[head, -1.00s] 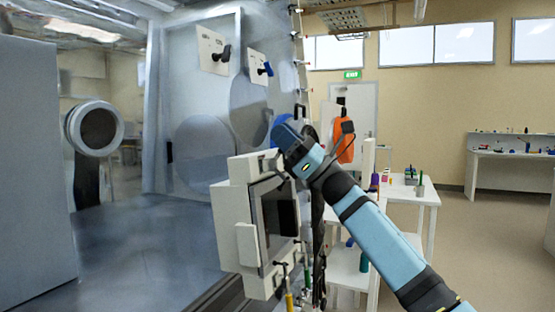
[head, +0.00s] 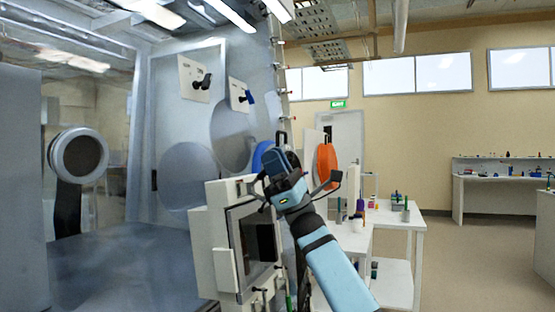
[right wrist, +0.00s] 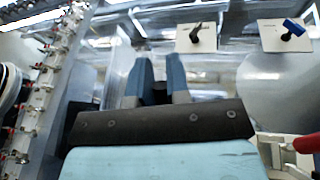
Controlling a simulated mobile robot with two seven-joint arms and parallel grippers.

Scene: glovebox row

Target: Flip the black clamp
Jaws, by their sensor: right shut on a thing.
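A black clamp (head: 203,82), lever-like, sits on a white plate high on the glovebox front. In the right wrist view the black clamp (right wrist: 196,32) shows beyond my fingers and apart from them. My right gripper (head: 281,150) is beside the glovebox, lower and to the right of that clamp. In the right wrist view its two blue-grey fingers (right wrist: 160,82) are close together around a small dark thing (right wrist: 160,92). I cannot tell what that thing is. My left gripper is not in view.
A blue-handled clamp (head: 243,97) sits on a second white plate to the right. A white-framed box (head: 208,250) juts out below my right gripper. An orange disc (head: 327,165) and white tables (head: 390,218) stand behind. Open floor (head: 470,270) lies at the right.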

